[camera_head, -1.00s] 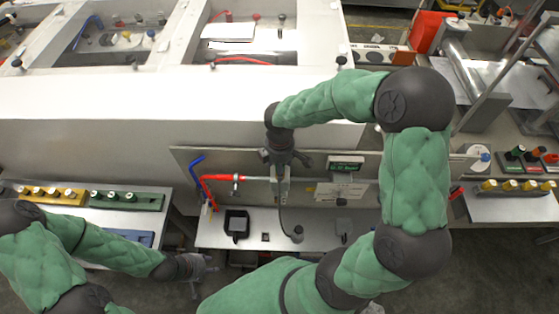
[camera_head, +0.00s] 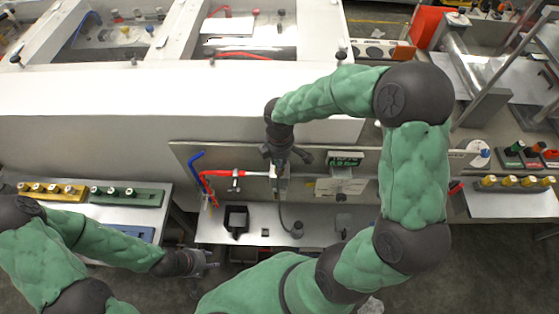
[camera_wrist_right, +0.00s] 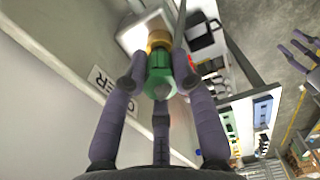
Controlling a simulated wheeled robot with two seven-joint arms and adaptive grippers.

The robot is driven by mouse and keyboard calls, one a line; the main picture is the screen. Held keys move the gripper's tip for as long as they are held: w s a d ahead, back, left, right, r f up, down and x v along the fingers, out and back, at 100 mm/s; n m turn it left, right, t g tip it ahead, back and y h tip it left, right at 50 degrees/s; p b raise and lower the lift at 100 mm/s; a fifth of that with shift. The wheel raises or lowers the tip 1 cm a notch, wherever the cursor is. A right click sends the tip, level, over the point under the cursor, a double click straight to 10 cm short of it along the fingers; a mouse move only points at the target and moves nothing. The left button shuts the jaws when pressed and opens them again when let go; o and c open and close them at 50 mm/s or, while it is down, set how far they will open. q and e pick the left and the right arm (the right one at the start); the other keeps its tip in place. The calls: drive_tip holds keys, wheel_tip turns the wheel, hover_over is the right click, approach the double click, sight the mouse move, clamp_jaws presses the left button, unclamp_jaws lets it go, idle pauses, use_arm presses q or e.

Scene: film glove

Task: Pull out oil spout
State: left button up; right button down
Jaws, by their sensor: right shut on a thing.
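The oil spout (camera_wrist_right: 159,72), a green cylinder with a brass-coloured collar, sits against a pale block in the right wrist view. My right gripper (camera_wrist_right: 165,85) has its dark fingers closed around the green part. In the head view my right gripper (camera_head: 279,160) points down at the upright panel, and its own fingers and wrist mostly hide the spout there. My left gripper (camera_head: 206,264) is empty, low at the left of the head view, away from the spout. Its spread fingers also show at the right of the right wrist view (camera_wrist_right: 300,48).
A grey panel (camera_head: 400,165) stands behind a narrow shelf (camera_head: 315,232). Blue and red pipes (camera_head: 225,174) are left of my right gripper. A black square cup (camera_head: 236,220) and a dark hose (camera_head: 284,222) are close below. A side table (camera_head: 130,186) holds yellow and green blocks.

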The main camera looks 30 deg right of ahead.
drive_tip(key=shift+w+r+p, duration=0.1)
drive_tip(key=shift+r+p, duration=0.25)
drive_tip(key=shift+a+r+p, duration=0.1)
drive_tip(key=shift+r+p, duration=0.25)
drive_tip(key=shift+r, duration=0.15)
drive_tip(key=shift+r+p, duration=1.25)
drive_tip(key=shift+r, duration=0.3)
drive_tip(key=shift+r+p, duration=1.3)
drive_tip(key=shift+r, duration=0.2)
drive_tip(key=shift+f, duration=0.15)
